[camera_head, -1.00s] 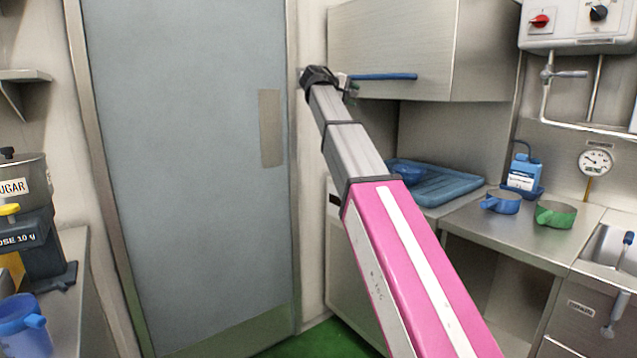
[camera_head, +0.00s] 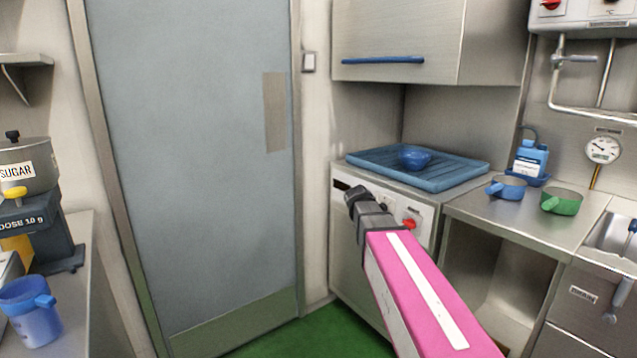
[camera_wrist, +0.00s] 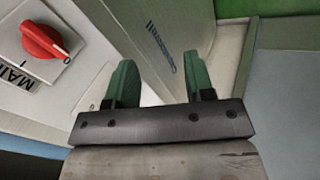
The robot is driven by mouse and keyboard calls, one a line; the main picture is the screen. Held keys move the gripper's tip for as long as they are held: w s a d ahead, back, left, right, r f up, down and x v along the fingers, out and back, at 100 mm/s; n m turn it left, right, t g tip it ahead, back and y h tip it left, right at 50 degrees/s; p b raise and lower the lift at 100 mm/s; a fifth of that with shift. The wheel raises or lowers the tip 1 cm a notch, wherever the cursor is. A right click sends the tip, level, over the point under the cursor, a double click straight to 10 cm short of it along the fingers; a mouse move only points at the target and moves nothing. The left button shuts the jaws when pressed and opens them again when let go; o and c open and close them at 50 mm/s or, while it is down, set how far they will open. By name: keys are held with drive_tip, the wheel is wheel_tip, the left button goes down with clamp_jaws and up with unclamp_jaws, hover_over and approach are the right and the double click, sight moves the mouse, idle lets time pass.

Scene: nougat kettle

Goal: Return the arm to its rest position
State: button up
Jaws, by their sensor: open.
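My arm reaches forward from the lower right in the head view, with its pink link in front and its grey sections drawn in short. Its dark wrist end (camera_head: 360,203) is in front of the machine with the red knob, below the blue tray. The fingers cannot be made out there. In the wrist view, my gripper (camera_wrist: 158,82) shows two green fingers standing apart with nothing between them. A red knob (camera_wrist: 44,40) on a white panel is to the left of the fingers.
A blue tray (camera_head: 460,182) with a blue bowl (camera_head: 415,158) lies on the machine top. A blue pan (camera_head: 508,188) and a green pan (camera_head: 562,202) stand on the counter (camera_head: 490,219). A wall cabinet (camera_head: 395,35) hangs above. Green floor (camera_head: 310,338) lies clear by the grey door (camera_head: 190,150).

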drive_tip(key=s+f+m+g+y, duration=0.3)
drive_tip(key=s+f+m+y, duration=0.1)
drive_tip(key=s+f, duration=1.5)
drive_tip(key=shift+s+g+y, duration=0.3)
drive_tip(key=shift+s, duration=0.25)
idle(0.6)
